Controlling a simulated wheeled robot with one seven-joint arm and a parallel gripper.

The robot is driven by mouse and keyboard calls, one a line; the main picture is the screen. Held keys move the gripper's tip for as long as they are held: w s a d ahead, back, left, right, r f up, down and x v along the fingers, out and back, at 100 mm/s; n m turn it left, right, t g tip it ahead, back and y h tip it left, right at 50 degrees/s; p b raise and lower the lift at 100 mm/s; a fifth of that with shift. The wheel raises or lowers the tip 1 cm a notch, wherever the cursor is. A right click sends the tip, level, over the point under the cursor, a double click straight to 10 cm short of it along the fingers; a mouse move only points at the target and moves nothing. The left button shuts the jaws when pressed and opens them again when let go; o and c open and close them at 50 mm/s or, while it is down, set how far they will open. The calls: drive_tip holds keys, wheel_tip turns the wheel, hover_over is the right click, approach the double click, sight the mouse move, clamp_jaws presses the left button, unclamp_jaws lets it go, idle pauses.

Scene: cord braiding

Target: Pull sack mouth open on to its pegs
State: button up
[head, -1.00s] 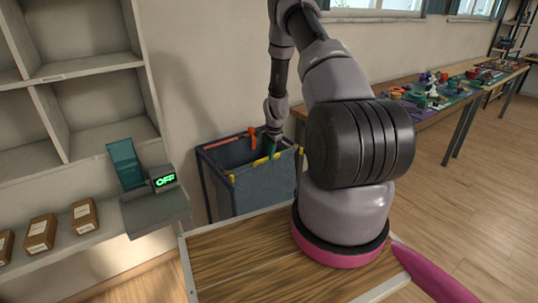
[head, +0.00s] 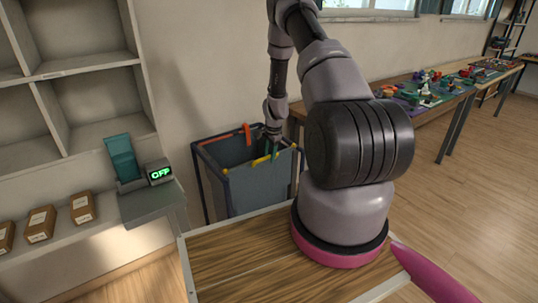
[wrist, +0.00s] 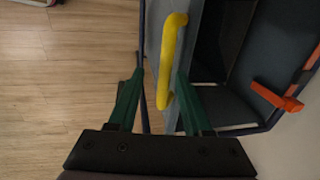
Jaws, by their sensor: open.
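A grey-blue sack (head: 258,191) hangs in a dark upright frame, its mouth facing up. A yellow handle (head: 262,161) is on its near rim and an orange handle (head: 247,134) on the far side. Two yellow pegs, one at the left near corner (head: 225,171) and one at the right near corner (head: 294,145), top the frame. My gripper (wrist: 160,72) is open at the near rim. In the wrist view the yellow handle (wrist: 170,60) runs between its green fingers, closer to the right one. The orange handle (wrist: 277,97) lies off to the right. Contact cannot be told.
A long table (head: 450,88) with small items runs along the wall at right. Open floor (head: 480,200) lies at right.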

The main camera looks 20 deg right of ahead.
drive_tip(key=shift+r, duration=0.1)
drive_tip(key=shift+r, duration=0.3)
wheel_tip(320, 180, up, 10)
drive_tip(key=s, duration=0.2)
drive_tip(key=shift+d, duration=0.2)
